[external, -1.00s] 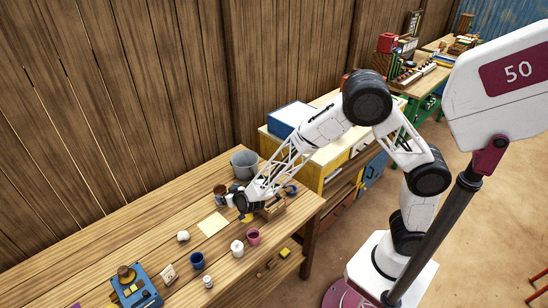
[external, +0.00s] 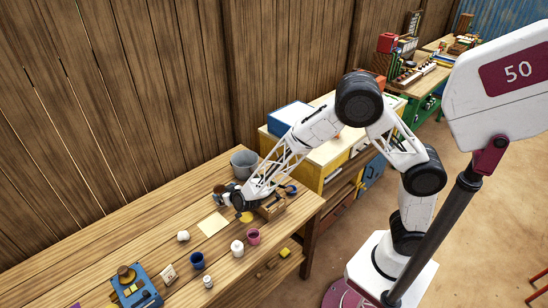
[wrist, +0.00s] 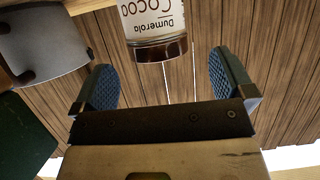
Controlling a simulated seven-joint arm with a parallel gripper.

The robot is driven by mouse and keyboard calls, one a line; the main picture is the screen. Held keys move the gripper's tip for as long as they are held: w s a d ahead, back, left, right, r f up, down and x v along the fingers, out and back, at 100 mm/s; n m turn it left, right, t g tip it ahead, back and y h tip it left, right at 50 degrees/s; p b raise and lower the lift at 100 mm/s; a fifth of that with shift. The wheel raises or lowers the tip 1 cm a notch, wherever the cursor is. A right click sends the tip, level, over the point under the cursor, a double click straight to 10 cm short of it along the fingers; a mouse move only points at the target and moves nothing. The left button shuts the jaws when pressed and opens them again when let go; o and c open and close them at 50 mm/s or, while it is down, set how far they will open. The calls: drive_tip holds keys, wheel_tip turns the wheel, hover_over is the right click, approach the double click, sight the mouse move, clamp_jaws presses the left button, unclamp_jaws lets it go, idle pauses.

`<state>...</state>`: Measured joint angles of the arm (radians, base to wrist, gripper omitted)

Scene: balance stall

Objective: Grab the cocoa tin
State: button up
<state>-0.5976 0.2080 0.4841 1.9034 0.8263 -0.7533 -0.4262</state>
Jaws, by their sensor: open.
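The cocoa tin (wrist: 152,22) shows at the top of the wrist view, with a white label reading "Dumerola Cocoa" upside down and a brown band at its end. In the external view the tin (external: 219,188) stands on the wooden table, partly hidden by my gripper (external: 226,197). In the wrist view my gripper (wrist: 164,84) is open with two blue textured pads. The tin lies ahead of the pads, roughly in line with the gap between them. The gap itself is empty.
A grey bucket (external: 244,164) stands just behind the gripper. A wooden box (external: 272,208) is close on its right. A pink cup (external: 254,237), a white jar (external: 237,249) and a blue cup (external: 197,261) stand nearer the front. A paper sheet (external: 212,224) lies flat to the left.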

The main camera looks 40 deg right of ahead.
sight(222, 191)
drive_tip(key=shift+w+f, duration=0.1)
drive_tip(key=shift+w, duration=0.05)
drive_tip(key=shift+x, duration=2.45)
drive_tip(key=shift+d+f, duration=0.1)
drive_tip(key=shift+f, duration=0.05)
drive_tip(key=shift+c, duration=0.3)
drive_tip(key=c, duration=1)
drive_tip(key=shift+r, duration=5.05)
